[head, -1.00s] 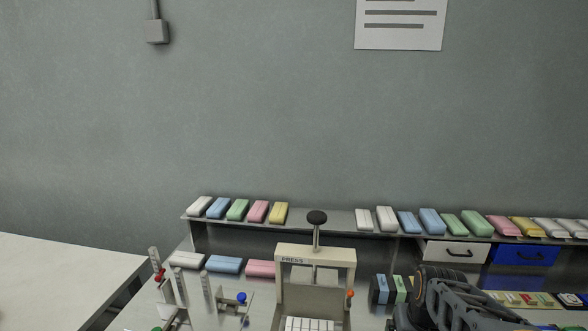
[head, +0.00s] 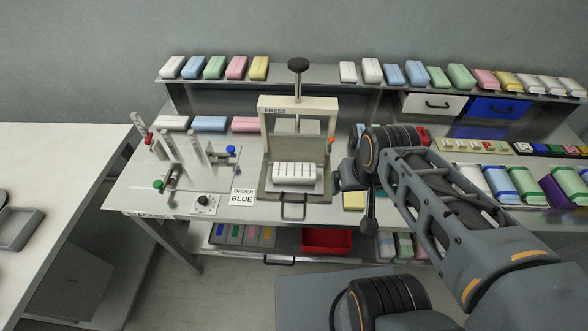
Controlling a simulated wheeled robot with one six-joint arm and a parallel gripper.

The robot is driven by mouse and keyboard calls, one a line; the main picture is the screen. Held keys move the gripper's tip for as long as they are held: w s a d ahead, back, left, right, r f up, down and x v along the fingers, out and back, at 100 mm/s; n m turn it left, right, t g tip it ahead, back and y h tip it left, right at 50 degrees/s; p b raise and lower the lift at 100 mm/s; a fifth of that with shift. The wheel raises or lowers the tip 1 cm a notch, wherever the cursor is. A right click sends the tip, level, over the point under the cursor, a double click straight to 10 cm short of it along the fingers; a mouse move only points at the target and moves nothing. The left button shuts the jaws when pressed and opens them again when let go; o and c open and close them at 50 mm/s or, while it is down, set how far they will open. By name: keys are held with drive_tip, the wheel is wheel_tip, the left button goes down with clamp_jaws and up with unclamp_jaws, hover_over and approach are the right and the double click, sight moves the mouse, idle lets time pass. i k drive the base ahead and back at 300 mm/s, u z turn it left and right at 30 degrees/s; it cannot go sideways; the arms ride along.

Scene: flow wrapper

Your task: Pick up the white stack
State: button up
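A white stack (head: 294,174) of ribbed blocks lies in the bed of the press (head: 297,107), under its raised plate. Other white packs (head: 172,68) lie at the left end of the upper shelf, and more white packs (head: 372,70) lie near its middle. A white pack (head: 172,123) also lies on the lower level at left. My arm comes in from the right, its wrist beside the press. My gripper fingers are not clearly visible, so I cannot tell their state.
A card reading ORDER BLUE (head: 242,197) stands by a dial (head: 204,204). Posts with coloured knobs (head: 195,150) stand left of the press. A red bin (head: 326,241) sits below the bench. A blue drawer (head: 497,107) and colourful packs are at right.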

sight(284, 173)
drive_tip(key=z, duration=3.3)
drive_tip(key=k, duration=1.65)
drive_tip(key=u, duration=2.2)
